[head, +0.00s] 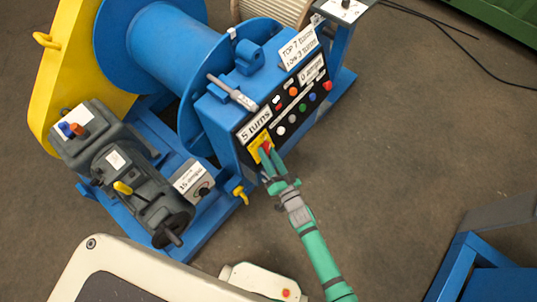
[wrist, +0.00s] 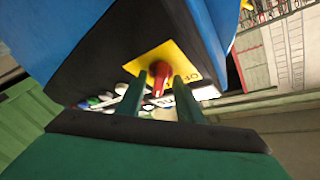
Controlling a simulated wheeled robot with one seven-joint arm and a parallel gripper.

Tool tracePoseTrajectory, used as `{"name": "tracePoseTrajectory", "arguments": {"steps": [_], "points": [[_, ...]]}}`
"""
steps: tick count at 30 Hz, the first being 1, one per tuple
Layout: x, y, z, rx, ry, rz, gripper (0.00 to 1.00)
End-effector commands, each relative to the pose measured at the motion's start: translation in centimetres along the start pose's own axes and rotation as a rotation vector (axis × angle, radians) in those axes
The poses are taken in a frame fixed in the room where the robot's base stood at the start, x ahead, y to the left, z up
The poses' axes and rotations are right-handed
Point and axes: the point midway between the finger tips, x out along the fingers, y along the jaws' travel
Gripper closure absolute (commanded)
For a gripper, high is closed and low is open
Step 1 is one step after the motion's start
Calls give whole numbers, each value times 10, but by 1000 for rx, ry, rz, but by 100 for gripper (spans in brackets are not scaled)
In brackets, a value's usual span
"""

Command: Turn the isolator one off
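The isolator is a red rotary knob (head: 267,146) on a yellow plate (head: 257,141), at the lower left end of the blue machine's black control panel (head: 287,107). In the wrist view the red knob (wrist: 158,74) sits on the yellow plate (wrist: 174,54), its handle pointing down the picture. My green gripper (head: 270,157) is at the knob. In the wrist view the two fingers of my gripper (wrist: 160,84) stand apart, one on each side of the knob, with narrow gaps visible. Contact cannot be made out. The fingers partly hide the plate and labels.
A grey motor (head: 130,165) and a small grey box with a dial (head: 195,182) stand to the left.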

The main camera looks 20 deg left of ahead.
Motion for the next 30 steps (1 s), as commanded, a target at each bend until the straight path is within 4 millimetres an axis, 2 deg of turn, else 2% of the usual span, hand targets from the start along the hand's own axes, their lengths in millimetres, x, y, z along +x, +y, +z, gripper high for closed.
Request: {"name": "tracePoseTrajectory", "arguments": {"steps": [4,8,9,20,30], "points": [[0,0,0,0,-1,-1,67],[0,-1,1,0,-2,-2,98],[0,-1,1,0,-2,-2,100],[1,0,2,-29,-5,-22,100],[1,3,3,-206,-6,-149,100]]}}
